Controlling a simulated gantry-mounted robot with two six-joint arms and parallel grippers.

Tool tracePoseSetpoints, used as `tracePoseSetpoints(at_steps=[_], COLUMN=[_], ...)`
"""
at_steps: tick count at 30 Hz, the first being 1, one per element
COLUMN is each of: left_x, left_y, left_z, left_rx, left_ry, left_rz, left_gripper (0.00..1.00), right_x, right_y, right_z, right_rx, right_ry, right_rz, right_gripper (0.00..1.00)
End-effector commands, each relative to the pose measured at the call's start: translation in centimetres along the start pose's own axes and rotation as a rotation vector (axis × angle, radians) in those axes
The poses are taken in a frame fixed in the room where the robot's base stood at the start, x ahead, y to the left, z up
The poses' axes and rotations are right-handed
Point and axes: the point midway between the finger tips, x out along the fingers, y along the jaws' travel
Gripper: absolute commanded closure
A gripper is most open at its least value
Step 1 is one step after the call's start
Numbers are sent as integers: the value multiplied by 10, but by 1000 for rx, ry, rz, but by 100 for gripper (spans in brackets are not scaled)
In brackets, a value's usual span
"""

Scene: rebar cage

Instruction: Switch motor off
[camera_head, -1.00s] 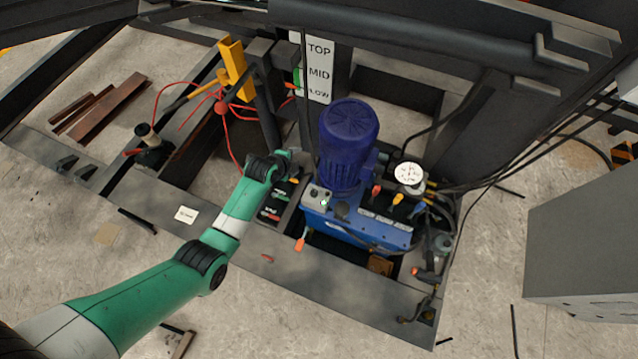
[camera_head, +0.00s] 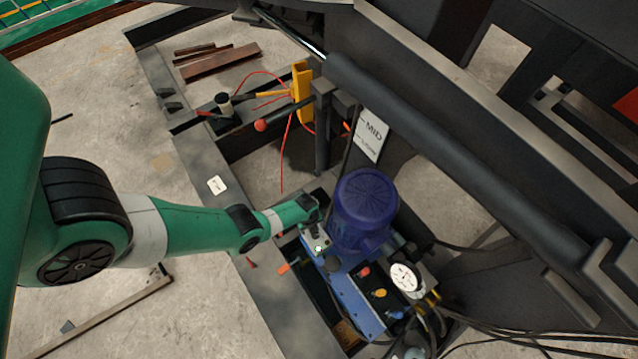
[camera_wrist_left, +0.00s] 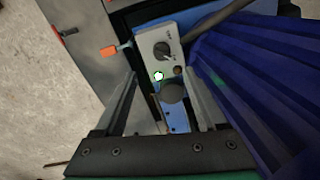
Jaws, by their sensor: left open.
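The blue finned motor (camera_head: 365,205) stands upright on a blue power unit (camera_head: 355,298). A small grey control box (camera_head: 314,240) with a lit green button sits beside the motor. In the left wrist view the control box (camera_wrist_left: 150,58) shows a black rotary knob (camera_wrist_left: 161,49), the glowing green button (camera_wrist_left: 158,76) and a small brown button. My left gripper (camera_wrist_left: 162,84) is open and empty, its fingers spread on either side below the knob and button. In the head view the wrist end is close to the box, and the fingertips are hard to make out. My right gripper is not in view.
A white gauge (camera_head: 405,278) and valves with red and yellow knobs stand on the unit. An orange-handled lever (camera_wrist_left: 110,50) sticks out left of the box. The motor fins (camera_wrist_left: 260,80) crowd the right side.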

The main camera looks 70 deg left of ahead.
Motion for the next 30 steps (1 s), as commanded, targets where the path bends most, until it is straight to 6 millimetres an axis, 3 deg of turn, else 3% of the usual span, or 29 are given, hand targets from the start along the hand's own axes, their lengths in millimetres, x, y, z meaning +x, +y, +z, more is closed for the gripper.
tracePoseSetpoints(at_steps=[1, 6, 12, 17, 26, 30], left_x=[17, 57, 93, 104, 104, 104], left_y=[0, 0, -1, -1, -2, -1], left_z=[0, 0, 0, 0, 0, 0], left_rx=[0, 0, 0, -1, -1, -1], left_ry=[1, 0, -1, -1, -1, -1], left_rz=[1, 0, -2, -1, -2, -2], left_gripper=[27, 27, 27, 27, 27, 48], right_x=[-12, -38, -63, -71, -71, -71], right_y=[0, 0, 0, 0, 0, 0], right_z=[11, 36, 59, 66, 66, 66], right_rx=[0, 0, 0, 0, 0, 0], right_ry=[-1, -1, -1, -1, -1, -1], right_rz=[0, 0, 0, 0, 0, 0], right_gripper=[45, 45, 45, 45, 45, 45])
